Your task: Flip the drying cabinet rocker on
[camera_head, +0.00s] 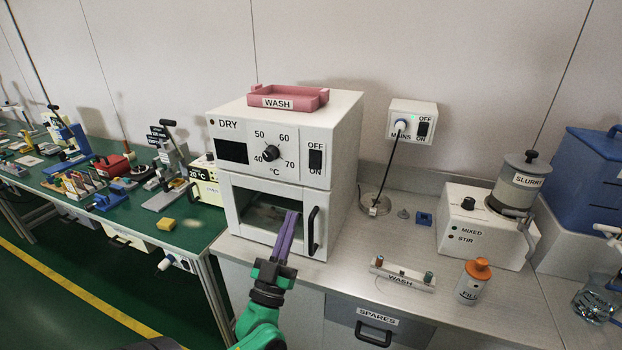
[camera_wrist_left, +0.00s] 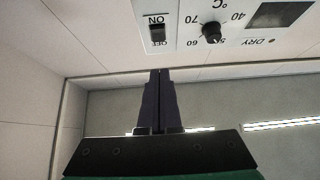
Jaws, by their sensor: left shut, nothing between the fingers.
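The drying cabinet (camera_head: 342,150) is a white box marked DRY on the bench. Its black rocker (camera_head: 315,158) is at the right of the front panel, with OFF above and ON below. I cannot tell which side is pressed. My left gripper (camera_head: 293,214) is shut and empty, its purple fingers pointing up in front of the cabinet's door, below the rocker. In the left wrist view, which is upside down, the rocker (camera_wrist_left: 157,33) lies just beyond the fingertips (camera_wrist_left: 158,72), with a gap between. My right gripper is not in view.
A temperature knob (camera_head: 271,153) sits left of the rocker, and a door handle (camera_head: 313,230) below it. A pink WASH tray (camera_head: 290,97) lies on top. A wall mains box (camera_head: 424,122) has its own OFF/ON rocker. A WASH rack (camera_head: 402,276) and bottle (camera_head: 472,283) stand to the right.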

